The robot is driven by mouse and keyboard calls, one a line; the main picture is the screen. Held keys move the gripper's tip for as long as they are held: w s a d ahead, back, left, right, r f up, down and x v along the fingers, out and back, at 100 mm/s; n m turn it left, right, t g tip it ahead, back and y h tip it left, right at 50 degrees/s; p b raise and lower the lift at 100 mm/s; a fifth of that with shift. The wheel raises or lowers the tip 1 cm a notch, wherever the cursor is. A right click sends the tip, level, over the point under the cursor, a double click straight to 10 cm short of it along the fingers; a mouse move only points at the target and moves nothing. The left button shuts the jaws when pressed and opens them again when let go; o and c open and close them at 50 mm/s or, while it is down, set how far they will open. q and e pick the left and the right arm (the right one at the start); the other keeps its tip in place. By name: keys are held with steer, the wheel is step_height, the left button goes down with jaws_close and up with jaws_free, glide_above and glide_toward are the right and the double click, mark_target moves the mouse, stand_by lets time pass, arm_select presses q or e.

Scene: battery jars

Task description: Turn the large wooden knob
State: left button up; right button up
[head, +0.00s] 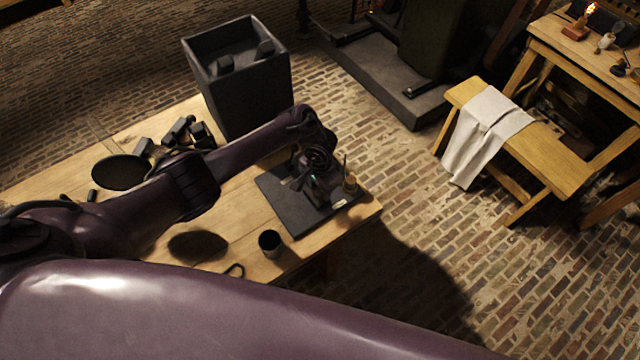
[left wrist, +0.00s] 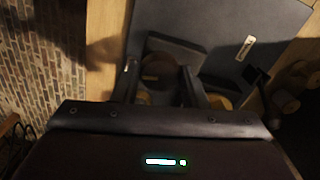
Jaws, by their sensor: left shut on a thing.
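The dark slab-like board (head: 290,219) lies on the right end of the wooden table, and it also shows in the left wrist view (left wrist: 235,30). My left gripper (head: 318,192) is low over this board, its arm reaching in from the left. In the left wrist view my left gripper (left wrist: 160,84) is shut on a round brownish thing, which looks like the large wooden knob (left wrist: 157,68). The knob is dim and partly hidden by the fingers, and my gripper hides it in the head view. My right gripper is not in view.
A tall dark open box (head: 245,100) stands at the back of the wooden table (head: 220,252). A dark cup (head: 270,243) stands near the front edge. Dark blocks (head: 180,130) lie at the back left. A small brass-coloured post (head: 350,184) stands on the board, close to my gripper's right.

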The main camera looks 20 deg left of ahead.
mark_target(319, 189)
arm_select(q)
steer(key=n, duration=1.1)
steer(key=shift+w+r+n, duration=0.1)
steer(key=shift+w+n, duration=0.05)
steer(key=shift+n, duration=0.25)
stand_by(0.3)
steer(key=o, duration=1)
step_height(319, 189, up, 6)
steer(key=shift+d+r, duration=0.1)
steer(key=shift+r, duration=0.75)
